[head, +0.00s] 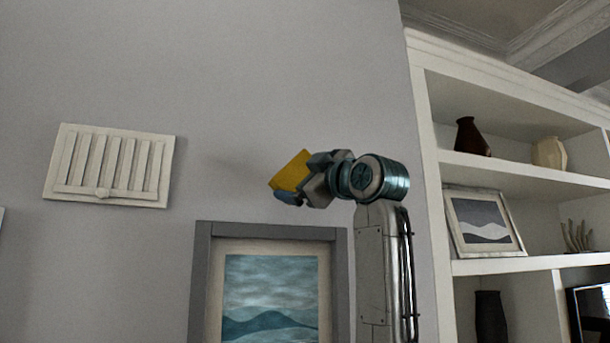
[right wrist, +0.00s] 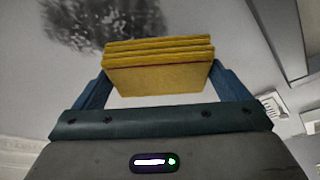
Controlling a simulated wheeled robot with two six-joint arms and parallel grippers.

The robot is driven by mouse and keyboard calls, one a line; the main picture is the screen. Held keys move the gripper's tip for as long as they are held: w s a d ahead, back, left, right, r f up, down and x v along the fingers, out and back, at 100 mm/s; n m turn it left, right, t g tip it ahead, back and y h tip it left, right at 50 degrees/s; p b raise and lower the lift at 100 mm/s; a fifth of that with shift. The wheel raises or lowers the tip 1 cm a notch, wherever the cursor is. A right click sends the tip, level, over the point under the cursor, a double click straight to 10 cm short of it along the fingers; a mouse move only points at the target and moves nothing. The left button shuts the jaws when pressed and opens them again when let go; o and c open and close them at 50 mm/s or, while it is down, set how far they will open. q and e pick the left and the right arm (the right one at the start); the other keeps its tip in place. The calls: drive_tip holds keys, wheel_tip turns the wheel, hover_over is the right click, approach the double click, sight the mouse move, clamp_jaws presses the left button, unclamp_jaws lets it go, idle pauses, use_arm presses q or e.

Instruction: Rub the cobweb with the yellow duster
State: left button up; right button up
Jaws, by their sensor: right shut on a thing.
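The yellow duster (head: 291,170) is a ridged yellow block held in front of the grey wall in the head view. My right gripper (head: 308,186) is shut on it. In the right wrist view the duster (right wrist: 158,66) sits between the two blue fingers, with its layered edge facing away from me. The cobweb (right wrist: 105,20) is a dark, fuzzy grey patch on the pale surface, beyond the duster and to its left, cut by the top edge. I cannot tell whether duster and cobweb touch. In the head view the cobweb does not show clearly. My left gripper is out of view.
A white slatted vent (head: 110,166) is on the wall at left. A framed seascape (head: 270,232) hangs below the duster. White shelves (head: 520,168) with vases and a small framed picture (head: 484,222) stand at right. The wall between vent and duster is bare.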

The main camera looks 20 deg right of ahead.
drive_tip(key=shift+w, duration=1)
idle(0.4)
drive_tip(key=shift+d, duration=0.1)
